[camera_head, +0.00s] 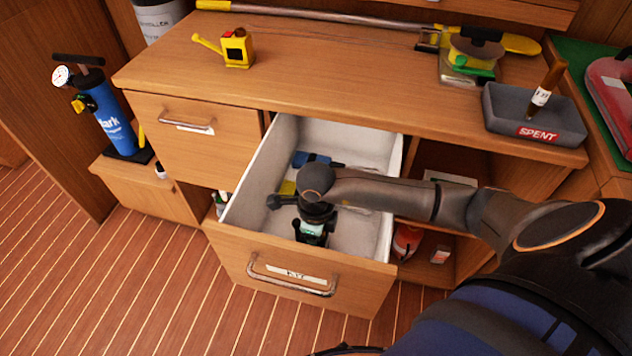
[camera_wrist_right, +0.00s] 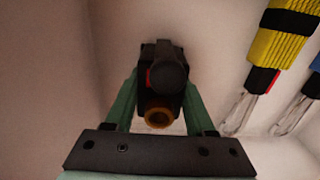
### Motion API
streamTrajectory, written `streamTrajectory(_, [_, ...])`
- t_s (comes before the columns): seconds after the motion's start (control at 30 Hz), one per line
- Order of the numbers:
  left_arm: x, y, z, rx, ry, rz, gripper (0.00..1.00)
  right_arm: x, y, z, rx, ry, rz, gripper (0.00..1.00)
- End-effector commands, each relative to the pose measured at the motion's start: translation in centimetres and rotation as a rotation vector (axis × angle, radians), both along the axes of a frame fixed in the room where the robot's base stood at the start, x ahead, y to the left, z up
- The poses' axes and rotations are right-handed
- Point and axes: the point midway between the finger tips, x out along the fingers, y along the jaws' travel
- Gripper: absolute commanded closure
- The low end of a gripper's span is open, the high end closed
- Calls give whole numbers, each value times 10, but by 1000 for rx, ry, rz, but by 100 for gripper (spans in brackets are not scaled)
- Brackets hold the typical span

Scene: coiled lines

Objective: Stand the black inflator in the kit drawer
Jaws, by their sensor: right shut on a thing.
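My right gripper (camera_head: 311,238) is inside the open kit drawer (camera_head: 248,182), pointing down near its front. In the right wrist view the gripper's green fingers (camera_wrist_right: 162,92) are shut on the black inflator (camera_wrist_right: 166,70), which has a brass-coloured ring at its near end and a bit of red at its side. The drawer floor shows around it; whether the inflator touches the floor I cannot tell. In the head view my gripper and wrist largely hide the inflator. My left gripper is not in view.
Screwdriver-like tools lie in the drawer, one with a yellow handle (camera_wrist_right: 280,45) beside the inflator and one with a blue handle (camera_head: 311,159) towards the back. A grey SPENT tray (camera_head: 507,122) and a yellow item (camera_head: 237,48) are on the counter. A blue pump (camera_head: 108,118) stands at left.

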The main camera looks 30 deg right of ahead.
Motion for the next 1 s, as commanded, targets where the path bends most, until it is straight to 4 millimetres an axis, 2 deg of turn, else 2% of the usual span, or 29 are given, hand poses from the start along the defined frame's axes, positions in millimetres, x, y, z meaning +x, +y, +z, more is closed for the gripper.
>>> streamTrajectory(0.1, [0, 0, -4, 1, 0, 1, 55, 0, 0, -4, 0, -1, 0, 100])
streamTrajectory(0.13, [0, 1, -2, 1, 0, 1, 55, 0, 0, -3, 0, 0, 0, 42])
streamTrajectory(0.37, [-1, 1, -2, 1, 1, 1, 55, 0, 0, -3, 0, 0, 0, 16])
streamTrajectory(0.6, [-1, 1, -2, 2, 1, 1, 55, 0, 0, -2, 0, 0, -1, 15])
streamTrajectory(0.73, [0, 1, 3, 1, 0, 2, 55, 0, 0, 5, 0, -1, 0, 15])
streamTrajectory(0.87, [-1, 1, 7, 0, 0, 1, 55, 1, 0, 28, 0, -4, 1, 15])
streamTrajectory(1.0, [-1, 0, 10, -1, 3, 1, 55, 1, 0, 59, 0, -5, 1, 15])
